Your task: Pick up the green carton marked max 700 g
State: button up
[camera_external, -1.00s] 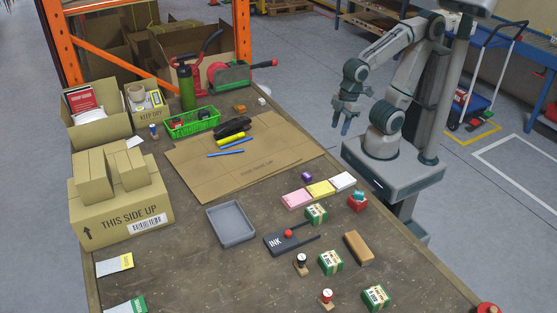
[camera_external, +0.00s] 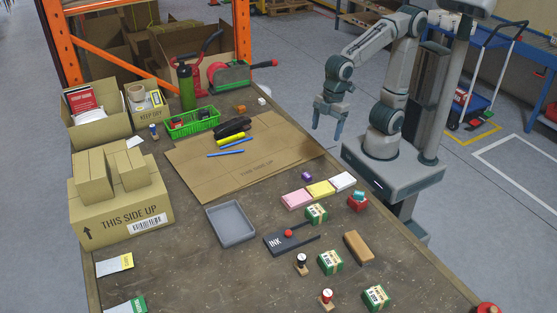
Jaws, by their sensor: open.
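Three small green-and-white cartons are on the table at the front right. One carton (camera_external: 316,214) stands by the black ink pad, another carton (camera_external: 330,262) is in the middle, and a third carton (camera_external: 375,298) is nearest the front edge. Their printing is too small to read, so I cannot tell which is marked max 700 g. My gripper (camera_external: 327,139) is open and empty, pointing down at the table's right edge, well behind the cartons and apart from them.
Near the cartons are the ink pad (camera_external: 284,242), two stamps (camera_external: 301,262) (camera_external: 327,298), a brown block (camera_external: 358,247), a red dispenser (camera_external: 357,202) and sticky-note pads (camera_external: 320,189). A grey tray (camera_external: 231,236) lies left. Flat cardboard (camera_external: 215,180) covers the table's middle.

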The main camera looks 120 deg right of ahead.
jog(key=w+a+r+n, duration=0.1)
jog(key=w+a+n, duration=0.3)
jog(key=w+a, duration=0.45)
jog(key=n+g+b, duration=0.2)
jog(key=n, duration=0.7)
send_over(331, 259)
jog(key=f, duration=1.4)
jog(key=shift+s+d+f, duration=0.25)
jog(key=shift+w+a+f, duration=0.1)
jog(key=shift+f, duration=1.35)
jog(key=shift+w+a+f, duration=0.1)
jog(key=shift+f, duration=1.35)
jog(key=c, duration=1.2)
